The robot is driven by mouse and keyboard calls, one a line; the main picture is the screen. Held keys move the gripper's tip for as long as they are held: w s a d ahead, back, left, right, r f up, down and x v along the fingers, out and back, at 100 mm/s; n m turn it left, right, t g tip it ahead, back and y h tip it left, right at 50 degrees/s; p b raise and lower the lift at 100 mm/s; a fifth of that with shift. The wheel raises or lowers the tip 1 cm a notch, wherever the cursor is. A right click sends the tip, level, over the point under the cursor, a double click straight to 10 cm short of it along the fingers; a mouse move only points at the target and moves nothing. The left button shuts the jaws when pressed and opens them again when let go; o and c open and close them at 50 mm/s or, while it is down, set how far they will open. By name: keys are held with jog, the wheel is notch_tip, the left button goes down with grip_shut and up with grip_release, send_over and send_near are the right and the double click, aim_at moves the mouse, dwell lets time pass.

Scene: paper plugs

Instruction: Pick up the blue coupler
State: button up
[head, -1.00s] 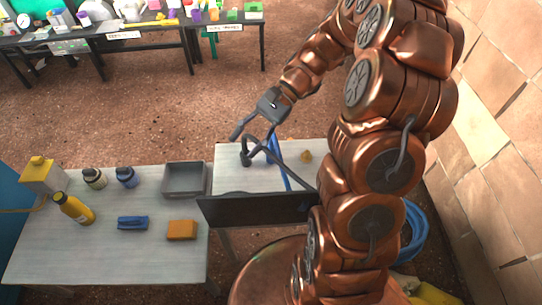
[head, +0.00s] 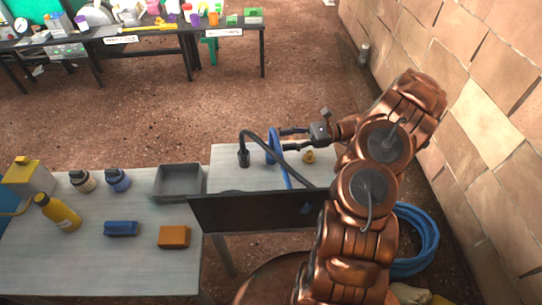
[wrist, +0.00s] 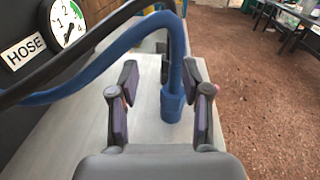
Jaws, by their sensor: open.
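The blue coupler (head: 269,157) is the thick end of a blue hose and stands upright on the small grey table (head: 226,182). In the wrist view the coupler (wrist: 172,105) lies between my finger pads, nearer the right one, with its hose arching up from it. My gripper (head: 283,140) is open and comes in from the right, just above the table; it also shows in the wrist view (wrist: 160,76). I cannot tell whether a finger touches the coupler.
A black hose with a dark end (head: 244,157) stands just left of the coupler. A dark panel (head: 255,212) rises at the table's near edge. A grey tray (head: 178,196) sits on the left table.

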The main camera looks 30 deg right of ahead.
aim_at(271, 142)
jog(key=shift+m+t, duration=0.7)
jog(key=shift+m, duration=0.1)
jog(key=d+f, duration=0.2)
jog(key=f, duration=0.1)
jog(key=shift+d+f+b, duration=0.2)
jog(key=shift+d+b, duration=0.15)
jog(key=shift+w+r+b+x, duration=0.2)
jog(key=shift+b+x, duration=0.1)
jog(key=shift+x, duration=1.6)
jog(key=shift+w+r+b+x, duration=0.15)
jog(key=shift+b+x, duration=0.15)
jog(key=shift+x, duration=1.65)
jog(key=shift+d+f, duration=0.1)
jog(key=shift+d, duration=0.05)
grip_shut()
